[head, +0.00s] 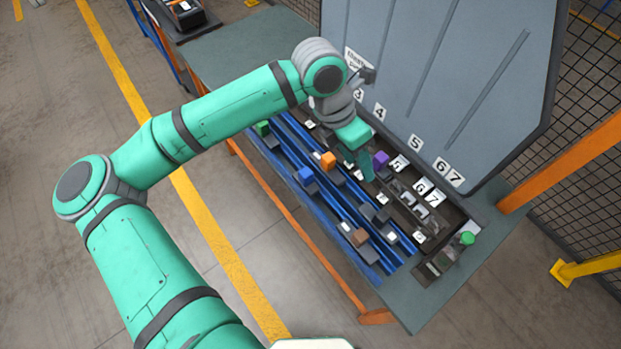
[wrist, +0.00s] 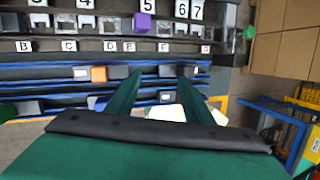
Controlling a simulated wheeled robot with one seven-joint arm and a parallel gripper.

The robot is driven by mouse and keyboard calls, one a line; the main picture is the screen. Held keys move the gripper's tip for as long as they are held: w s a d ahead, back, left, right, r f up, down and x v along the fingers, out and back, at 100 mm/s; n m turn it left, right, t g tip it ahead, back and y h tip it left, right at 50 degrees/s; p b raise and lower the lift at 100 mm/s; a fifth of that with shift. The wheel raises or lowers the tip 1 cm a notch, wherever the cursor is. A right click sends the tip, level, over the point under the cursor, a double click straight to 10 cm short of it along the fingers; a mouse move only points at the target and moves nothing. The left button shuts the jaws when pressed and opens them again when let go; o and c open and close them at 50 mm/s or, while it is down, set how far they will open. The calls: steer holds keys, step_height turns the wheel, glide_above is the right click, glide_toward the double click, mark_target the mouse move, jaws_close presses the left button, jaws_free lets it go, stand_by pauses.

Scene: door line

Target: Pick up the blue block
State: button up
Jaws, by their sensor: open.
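The blue block (head: 306,173) sits on a dark carrier on the blue rails at the front of the bench. In the wrist view a small blue patch (wrist: 92,101), probably the same block, shows low and left of the fingers, partly hidden. My gripper (head: 365,172) is above the bench, right of the blue block and apart from it. In the wrist view my gripper (wrist: 160,76) has its two fingers spread with nothing between them.
An orange block (head: 328,160) is close to the blue block on the rails. A brown block (head: 361,237) and a green block (head: 262,128) are along the rails. A purple block (head: 381,158) is behind. A tall grey panel (head: 440,75) rises at the back.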

steer(key=w+a+y, duration=0.1)
steer(key=a, duration=0.3)
steer(key=w+a+y, duration=0.1)
steer(key=a, duration=0.3)
steer(key=w+a+f+n+t+y, duration=0.1)
steer(key=a+y, duration=0.1)
steer(key=a, duration=0.1)
steer(key=shift+w+a, duration=0.35)
steer(key=shift+a, duration=0.05)
glide_above(306, 172)
steer(key=f, duration=0.4)
steer(key=shift+s+a+f, duration=0.1)
steer(key=shift+a+f, duration=0.1)
steer(key=shift+a, duration=0.1)
steer(key=shift+d+f, duration=0.15)
steer(key=shift+f, duration=1.35)
steer(key=shift+d+f, duration=0.1)
steer(key=shift+f, duration=1.4)
jaws_close()
